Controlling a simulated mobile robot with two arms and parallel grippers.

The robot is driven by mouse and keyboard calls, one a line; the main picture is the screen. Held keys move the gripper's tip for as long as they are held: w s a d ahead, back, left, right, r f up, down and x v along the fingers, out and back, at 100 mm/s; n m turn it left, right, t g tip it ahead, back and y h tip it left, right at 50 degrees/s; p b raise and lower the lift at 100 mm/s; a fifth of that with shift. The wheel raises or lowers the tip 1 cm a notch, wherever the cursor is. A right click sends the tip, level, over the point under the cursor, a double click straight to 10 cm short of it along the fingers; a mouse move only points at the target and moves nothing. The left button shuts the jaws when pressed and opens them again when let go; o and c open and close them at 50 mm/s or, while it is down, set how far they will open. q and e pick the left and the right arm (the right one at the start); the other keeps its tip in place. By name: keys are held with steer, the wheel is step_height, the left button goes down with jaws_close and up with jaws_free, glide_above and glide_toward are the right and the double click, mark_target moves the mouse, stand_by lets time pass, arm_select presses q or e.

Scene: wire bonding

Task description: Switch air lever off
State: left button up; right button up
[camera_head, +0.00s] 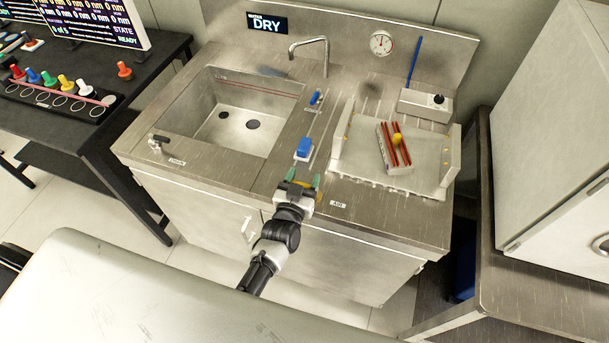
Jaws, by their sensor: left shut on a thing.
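The steel sink bench (225,180) fills the middle of the view, with an AIR label (338,204) on its front right edge. My left gripper (303,182) is at the front edge of the bench, just left of that label. Its greenish fingertips are closed around a small yellowish part, which appears to be the air lever (311,188). The gripper hides most of the lever, so I cannot tell its exact angle. My right gripper is not in view.
A blue block (303,148) stands just behind the gripper. A plate carrying red strips (388,147) stands to the right. A cabinet (550,130) bounds the right side.

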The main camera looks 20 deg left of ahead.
arm_select(q)
steer(key=o, duration=0.9)
steer(key=s+b, duration=0.1)
steer(key=s, duration=1)
steer(key=shift+a+b, duration=0.1)
steer(key=shift+b, duration=0.2)
